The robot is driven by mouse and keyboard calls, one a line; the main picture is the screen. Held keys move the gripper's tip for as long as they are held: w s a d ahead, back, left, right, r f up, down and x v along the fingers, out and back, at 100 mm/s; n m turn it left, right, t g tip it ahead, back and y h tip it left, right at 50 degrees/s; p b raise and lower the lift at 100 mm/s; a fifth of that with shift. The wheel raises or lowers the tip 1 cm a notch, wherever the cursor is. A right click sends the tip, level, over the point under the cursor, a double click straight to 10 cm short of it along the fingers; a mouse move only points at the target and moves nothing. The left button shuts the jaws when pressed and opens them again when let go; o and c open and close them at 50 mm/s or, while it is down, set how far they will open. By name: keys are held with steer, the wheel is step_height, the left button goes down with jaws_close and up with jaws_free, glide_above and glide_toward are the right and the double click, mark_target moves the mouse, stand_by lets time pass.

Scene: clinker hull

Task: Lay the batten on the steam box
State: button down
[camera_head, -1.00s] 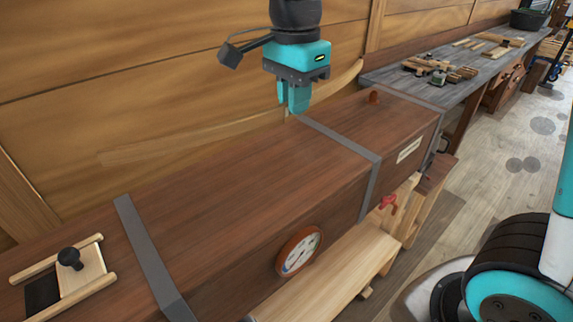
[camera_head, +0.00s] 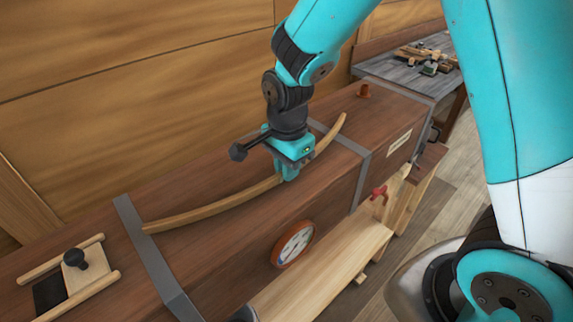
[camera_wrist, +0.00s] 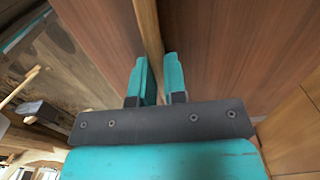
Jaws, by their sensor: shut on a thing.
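The batten (camera_head: 222,206) is a long, thin, curved strip of light wood. It lies along or just over the top of the steam box (camera_head: 95,238), a long brown wooden box with grey metal bands; I cannot tell whether it touches the lid. My gripper (camera_head: 289,176) points down over the box and is shut on the batten near its middle. In the wrist view the batten (camera_wrist: 148,30) runs between the two teal fingers (camera_wrist: 160,80), with the brown box top (camera_wrist: 230,45) behind it.
A sliding hatch with a black knob (camera_head: 75,259) is at the box's near left end. A round gauge (camera_head: 294,244) and red valve (camera_head: 378,192) are on the front. A small peg (camera_head: 364,90) stands at the far end. A cluttered bench (camera_head: 400,72) is beyond.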

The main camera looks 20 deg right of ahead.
steer(key=shift+f, duration=0.1)
steer(key=c, duration=1.2)
jaws_free()
steer(key=shift+o, duration=0.2)
step_height(320, 180, up, 12)
steer(key=b, duration=0.2)
steer(key=s+a+n+y, duration=0.2)
steer(key=s+n, duration=0.7)
steer(key=n, duration=0.1)
steer(key=s+a+r+n+y, duration=0.1)
steer(key=s+a+n+y, duration=0.1)
steer(key=s+n, duration=0.7)
steer(key=n, duration=0.2)
steer(key=shift+s+a+r+n, duration=0.15)
steer(key=shift+s+a+n, duration=0.15)
steer(key=shift+a, duration=0.1)
